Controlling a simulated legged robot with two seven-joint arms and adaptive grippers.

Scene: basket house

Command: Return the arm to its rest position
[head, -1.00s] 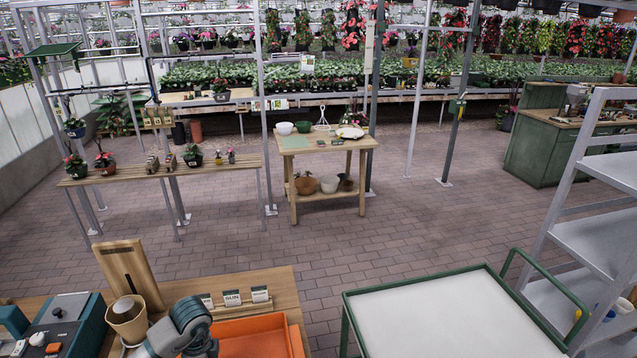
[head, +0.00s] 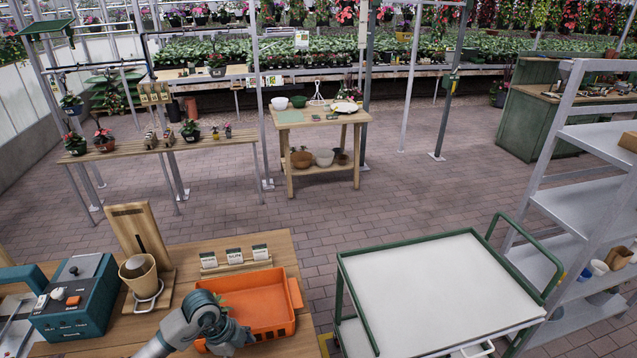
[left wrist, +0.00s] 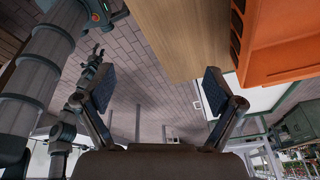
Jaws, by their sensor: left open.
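My left arm (head: 205,318) shows at the bottom of the head view, in front of the orange crate. Its gripper is not clear there. In the left wrist view my left gripper (left wrist: 157,92) has its two dark finger pads wide apart, with nothing between them. Beyond the fingers are brick floor and the wooden bench (left wrist: 180,38) edge. The orange crate (head: 262,300) sits on the bench, partly hidden by my arm; it also shows in the left wrist view (left wrist: 285,45). Another grey arm of mine stands at the left of that view, with a small finger-like end (left wrist: 93,60), too small to read.
The bench also holds a teal machine (head: 75,300), a wooden stand (head: 135,235) with a beige cup (head: 138,275) and small label cards (head: 235,258). A green-framed cart (head: 440,285) with a bare white top stands right, beside a grey shelf rack (head: 580,205).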

